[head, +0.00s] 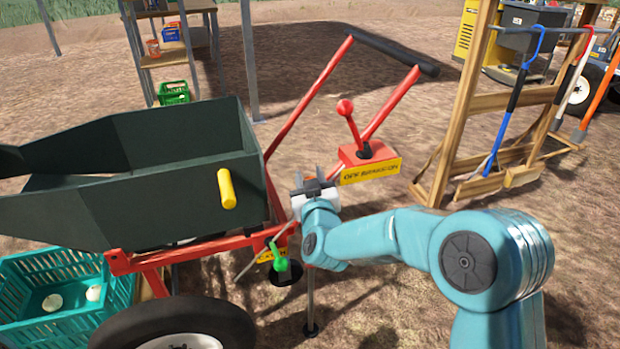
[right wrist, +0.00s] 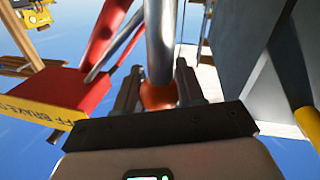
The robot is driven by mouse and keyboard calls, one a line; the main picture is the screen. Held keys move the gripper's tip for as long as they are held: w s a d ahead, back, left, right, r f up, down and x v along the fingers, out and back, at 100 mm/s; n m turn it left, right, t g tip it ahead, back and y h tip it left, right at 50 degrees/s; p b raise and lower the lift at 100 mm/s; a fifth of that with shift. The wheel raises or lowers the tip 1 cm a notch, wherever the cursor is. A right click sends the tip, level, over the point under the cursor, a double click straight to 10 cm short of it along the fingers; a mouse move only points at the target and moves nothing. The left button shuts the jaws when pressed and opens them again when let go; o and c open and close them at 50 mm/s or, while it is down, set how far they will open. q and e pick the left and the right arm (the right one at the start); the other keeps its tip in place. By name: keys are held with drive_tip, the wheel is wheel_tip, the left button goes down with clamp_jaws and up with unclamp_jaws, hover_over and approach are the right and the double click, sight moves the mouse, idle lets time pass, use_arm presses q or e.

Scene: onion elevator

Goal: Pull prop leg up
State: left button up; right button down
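A green hopper cart on a red frame (head: 190,250) stands at left. Thin grey legs hang below the frame; one leg (head: 310,290) ends in a small black foot on the ground. A green handle (head: 280,262) sits beside it, above a black disc. My right gripper (head: 312,181) is beside the red frame, between the hopper and the red box. In the right wrist view, its fingers (right wrist: 157,92) stand on either side of an orange-red knob (right wrist: 158,97) below a silver tube (right wrist: 160,40). Whether they press on it is unclear. My left gripper is not seen.
The red box with a yellow label (head: 370,170) and a red ball-topped lever (head: 346,110) is just right of my gripper. A yellow handle (head: 227,188) sticks out of the hopper. A teal crate (head: 120,285) and a wheel (head: 175,325) are at lower left. A wooden tool rack (head: 450,150) stands right.

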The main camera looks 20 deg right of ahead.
use_arm(q)
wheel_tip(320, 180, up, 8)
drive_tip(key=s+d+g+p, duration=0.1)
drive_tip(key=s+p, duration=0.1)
drive_tip(key=p, duration=0.6)
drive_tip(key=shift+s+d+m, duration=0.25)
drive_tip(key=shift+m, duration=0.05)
use_arm(e)
wheel_tip(320, 180, up, 13)
drive_tip(key=shift+f, duration=0.15)
drive_tip(key=c, duration=0.7)
unclamp_jaws()
drive_tip(key=shift+f, duration=0.1)
use_arm(q)
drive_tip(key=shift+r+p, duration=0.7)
drive_tip(key=shift+p, duration=0.35)
use_arm(e)
drive_tip(key=s+a, duration=0.1)
drive_tip(key=s, duration=0.9)
drive_tip(key=s+a, duration=0.1)
drive_tip(key=s, duration=0.5)
drive_tip(key=shift+a, duration=0.3)
